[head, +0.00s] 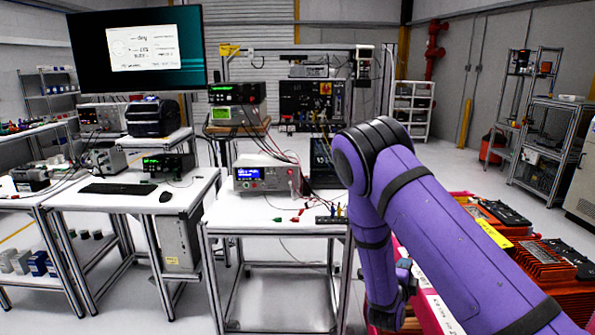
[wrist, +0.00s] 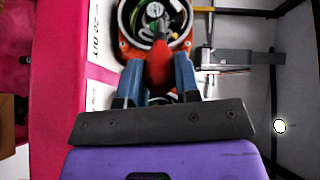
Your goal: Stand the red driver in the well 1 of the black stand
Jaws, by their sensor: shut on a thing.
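My gripper (wrist: 158,62) shows in the wrist view with its two blue fingers shut on the red driver (wrist: 159,68). The driver's red handle sits between the fingers, and its dark far end points into a round orange housing (wrist: 127,46) with wires and a round part inside. I cannot tell whether the tip touches anything in there. The black stand (head: 331,220) is in the head view, on the front right corner of the white table, with small blue and yellow tools upright in it. Its wells are too small to tell apart.
A power supply (head: 265,176) with cables stands behind and left of the stand, and a dark laptop (head: 325,162) behind it. Red and green clips lie on the white tabletop (head: 237,213). Orange finned units (head: 560,270) are at the right. Open floor lies behind.

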